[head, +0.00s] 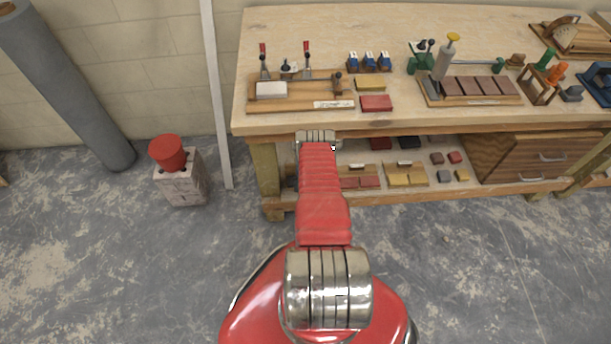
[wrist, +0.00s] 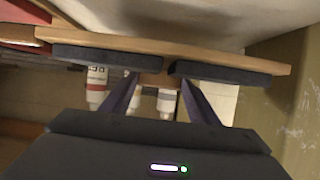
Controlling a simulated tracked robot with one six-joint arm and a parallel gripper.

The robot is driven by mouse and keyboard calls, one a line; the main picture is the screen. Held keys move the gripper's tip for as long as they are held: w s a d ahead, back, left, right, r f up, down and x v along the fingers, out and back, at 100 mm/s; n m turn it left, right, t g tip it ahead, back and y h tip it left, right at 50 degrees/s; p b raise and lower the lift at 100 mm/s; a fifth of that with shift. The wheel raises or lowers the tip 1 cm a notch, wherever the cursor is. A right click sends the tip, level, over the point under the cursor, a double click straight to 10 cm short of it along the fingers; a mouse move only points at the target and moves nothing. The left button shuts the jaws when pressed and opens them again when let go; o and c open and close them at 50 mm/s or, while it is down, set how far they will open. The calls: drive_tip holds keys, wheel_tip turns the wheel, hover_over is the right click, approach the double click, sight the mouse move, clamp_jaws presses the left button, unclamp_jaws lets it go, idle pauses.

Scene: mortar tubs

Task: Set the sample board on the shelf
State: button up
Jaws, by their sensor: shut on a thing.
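My gripper (wrist: 170,68) shows in the wrist view with its two dark pads pressed on a long wooden strip, the edge of the sample board (wrist: 172,52). The board lies across the view, sloping slightly down to the right. A pale grey area is above it; I cannot tell whether that is its face. In the head view my red arm reaches to the bench's left front, and it hides the gripper and the held board. The lower shelf (head: 447,186) under the bench top carries boards with red tiles (head: 362,182) and yellow tiles (head: 405,179).
A bench leg (wrist: 296,105) stands close at right in the wrist view; white bottles (wrist: 97,84) stand behind the gripper. The bench top (head: 300,123) overhangs the shelf. A wooden drawer box (head: 535,157) fills the shelf's right. A block with a red pot (head: 168,153) stands left.

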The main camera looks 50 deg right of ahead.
drive_tip(key=shift+f, duration=2)
drive_tip(key=o, duration=1.4)
drive_tip(key=shift+f, duration=0.1)
drive_tip(key=shift+v, duration=6.05)
drive_tip(key=shift+d, duration=0.1)
drive_tip(key=shift+f, duration=0.1)
